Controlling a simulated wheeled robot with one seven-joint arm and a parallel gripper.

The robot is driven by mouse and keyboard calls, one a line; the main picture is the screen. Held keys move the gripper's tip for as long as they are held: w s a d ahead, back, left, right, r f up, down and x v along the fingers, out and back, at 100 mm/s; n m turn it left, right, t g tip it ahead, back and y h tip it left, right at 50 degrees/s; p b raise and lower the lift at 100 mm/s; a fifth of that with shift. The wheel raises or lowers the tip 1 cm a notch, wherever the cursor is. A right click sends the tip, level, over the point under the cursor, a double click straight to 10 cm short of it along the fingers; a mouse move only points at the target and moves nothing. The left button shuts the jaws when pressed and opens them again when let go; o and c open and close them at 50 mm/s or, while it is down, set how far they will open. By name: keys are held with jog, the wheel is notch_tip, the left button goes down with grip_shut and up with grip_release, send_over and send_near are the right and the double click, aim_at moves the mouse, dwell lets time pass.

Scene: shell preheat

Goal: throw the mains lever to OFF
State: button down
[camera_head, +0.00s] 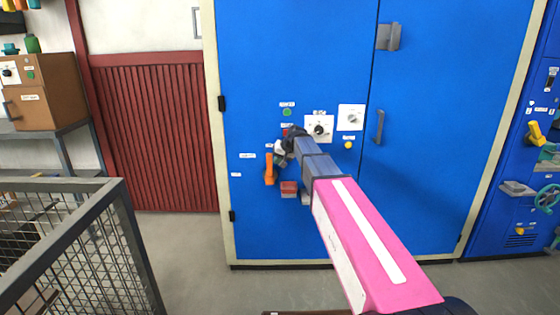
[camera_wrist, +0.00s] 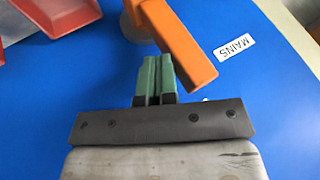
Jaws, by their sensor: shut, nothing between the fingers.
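The mains lever is an orange handle (camera_head: 269,169) on the blue cabinet front, standing roughly upright in the head view. In the wrist view the orange lever (camera_wrist: 182,42) slants from a grey round mount at the top down to the right. A white MAINS label (camera_wrist: 234,47) is beside it. My gripper (camera_head: 281,150) is at the cabinet, just right of the lever's upper part. Its green fingers (camera_wrist: 155,72) are shut together and empty, close beside the lever; whether they touch it I cannot tell. My arm hides part of the panel.
A red box (camera_head: 289,187) juts from the cabinet right of the lever; a red tray-like part (camera_wrist: 62,18) shows in the wrist view. A dial plate (camera_head: 319,128) and a white switch plate (camera_head: 351,117) are nearby. A wire-mesh cage (camera_head: 75,240) stands at front left.

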jog(key=shift+a, duration=0.15)
jog(key=shift+a+r+h, duration=0.1)
jog(key=shift+a+h, duration=0.1)
jog(key=shift+h, duration=0.2)
jog(key=shift+a+r+n+h, duration=0.2)
jog(key=shift+a+n+h, duration=0.1)
jog(key=shift+a+h, duration=0.6)
jog(key=shift+a+f+n+h, duration=0.5)
jog(key=shift+a+f+h, duration=0.85)
jog(key=shift+a+h, duration=0.8)
jog(key=shift+a+f+n+h, duration=0.5)
jog(key=shift+a+f+h, duration=0.9)
jog(key=shift+a+h, duration=0.75)
jog(key=shift+a+f+n+h, duration=0.5)
jog(key=shift+a+f+h, duration=1.1)
jog(key=shift+h, duration=0.9)
jog(key=shift+a+r+t, duration=0.1)
jog(key=shift+a+t, duration=0.1)
jog(key=shift+t, duration=0.1)
jog(key=shift+r, duration=0.1)
